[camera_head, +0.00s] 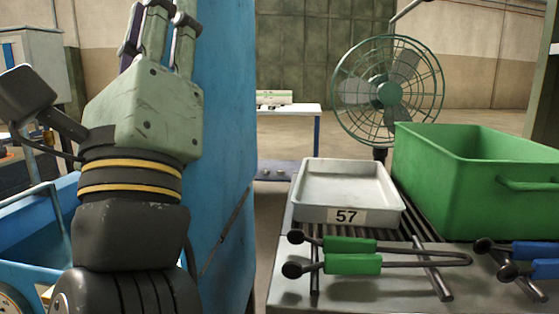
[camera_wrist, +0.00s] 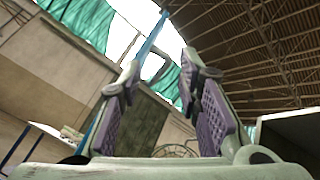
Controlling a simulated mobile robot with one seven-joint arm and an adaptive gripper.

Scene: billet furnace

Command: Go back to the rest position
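My gripper (camera_head: 158,32) is at the upper left of the head view, on my raised arm, pointing up. Its tips are cut off by the top edge there. In the wrist view my gripper (camera_wrist: 165,105) shows two fingers with purple ridged pads, standing well apart with nothing between them. Past the fingers I see the roof beams, bright windows with green sheeting and the wall. The gripper is beside a blue upright panel (camera_head: 225,130); I cannot tell how wide the gap is.
A table on the right holds a white tray (camera_head: 345,185) marked 57, a green crate (camera_head: 470,200), green-handled tongs (camera_head: 352,264) and blue-handled tongs (camera_head: 530,269). A green fan (camera_head: 388,93) stands behind. A blue container (camera_head: 40,225) is at the left. Open floor shows beyond the table.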

